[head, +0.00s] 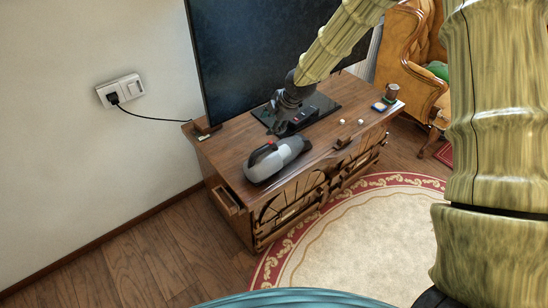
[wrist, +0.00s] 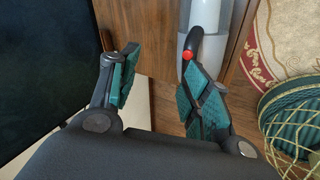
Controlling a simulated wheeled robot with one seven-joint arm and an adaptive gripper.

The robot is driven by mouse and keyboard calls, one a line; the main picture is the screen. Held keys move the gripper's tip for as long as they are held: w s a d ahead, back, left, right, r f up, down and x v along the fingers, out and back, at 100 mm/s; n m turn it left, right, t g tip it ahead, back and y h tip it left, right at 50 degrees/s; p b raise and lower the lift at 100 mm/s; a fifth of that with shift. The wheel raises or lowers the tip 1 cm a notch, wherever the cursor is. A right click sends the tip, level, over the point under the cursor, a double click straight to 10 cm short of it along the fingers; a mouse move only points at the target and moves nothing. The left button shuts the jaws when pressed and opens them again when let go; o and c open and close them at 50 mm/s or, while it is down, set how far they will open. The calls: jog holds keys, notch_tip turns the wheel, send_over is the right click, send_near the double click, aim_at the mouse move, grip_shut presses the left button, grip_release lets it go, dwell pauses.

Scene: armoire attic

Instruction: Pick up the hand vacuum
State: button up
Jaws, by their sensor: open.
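The hand vacuum (head: 272,160) is grey and white with a black handle and a red part. It lies on the left front part of the wooden cabinet top (head: 222,150). In the wrist view the vacuum (wrist: 205,14) shows at the top, right of centre, with its black handle and red button near my right finger. My gripper (head: 284,130) is above the cabinet, just behind the vacuum. In the wrist view my gripper (wrist: 160,70) is open, with nothing between its fingers. The right finger overlaps the handle end in this view; I cannot tell whether they touch.
A large dark television (head: 245,50) stands on the cabinet behind my gripper. Small items, including a brown cup (head: 392,91) and two white pieces, sit toward the cabinet's right end. A leather armchair (head: 408,45) stands at right. A round rug (head: 345,240) lies in front.

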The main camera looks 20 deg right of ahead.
aim_at(268, 144)
jog(key=f+n+g, duration=0.1)
jog(key=f+n+g+h, duration=0.1)
jog(key=f+n+g+p, duration=0.1)
jog(key=shift+s+a+f+n+h, duration=0.15)
jog(key=shift+s+a+n+h, duration=0.1)
jog(key=shift+s+n+h, duration=0.15)
jog(key=shift+w+a+f+p, duration=0.1)
jog(key=shift+a+f+p, duration=0.1)
jog(key=shift+f, duration=0.8)
jog(key=shift+w+a+f+p, duration=0.1)
jog(key=shift+f+p, duration=0.15)
jog(key=shift+f, duration=0.7)
jog(key=shift+w+a+f+p, duration=0.1)
jog(key=shift+a+f+p, duration=0.1)
jog(key=shift+f, duration=0.8)
jog(key=shift+d, duration=0.1)
grip_shut()
jog(key=shift+r, duration=0.1)
